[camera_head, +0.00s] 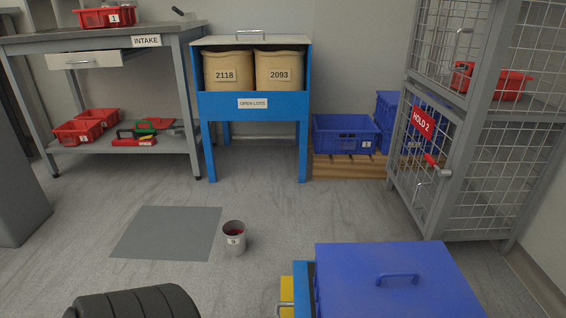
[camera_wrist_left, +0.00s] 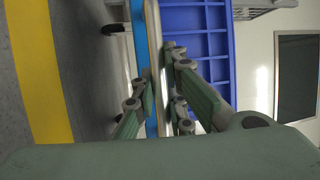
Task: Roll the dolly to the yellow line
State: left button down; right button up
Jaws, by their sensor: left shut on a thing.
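The dolly shows in the left wrist view as a blue frame (camera_wrist_left: 141,30) with a pale bar (camera_wrist_left: 155,35) and a dark caster (camera_wrist_left: 113,29). A blue crate (camera_wrist_left: 205,45) rides on it. In the head view a lidded blue crate (camera_head: 350,268) stands at the bottom right, with a strip of blue frame (camera_head: 303,285) beside it. The yellow line (camera_wrist_left: 45,75) runs along the grey floor, apart from the caster; a short yellow patch (camera_head: 287,288) shows beside the frame. My left gripper (camera_wrist_left: 160,88) is shut on the dolly's bar. My right gripper is out of view.
A small grey bucket (camera_head: 234,240) stands on the floor by a grey mat (camera_head: 168,232). A wire cage (camera_head: 440,190) marked HOLD 2 stands at right. A blue stand (camera_head: 252,108) and intake bench (camera_head: 85,42) line the back. The middle floor is otherwise clear.

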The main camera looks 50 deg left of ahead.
pick_arm(q)
jog(key=c, duration=1.8)
grip_release()
jog(key=shift+o, duration=0.2)
jog(key=v, duration=1.2)
jog(key=shift+s, duration=0.15)
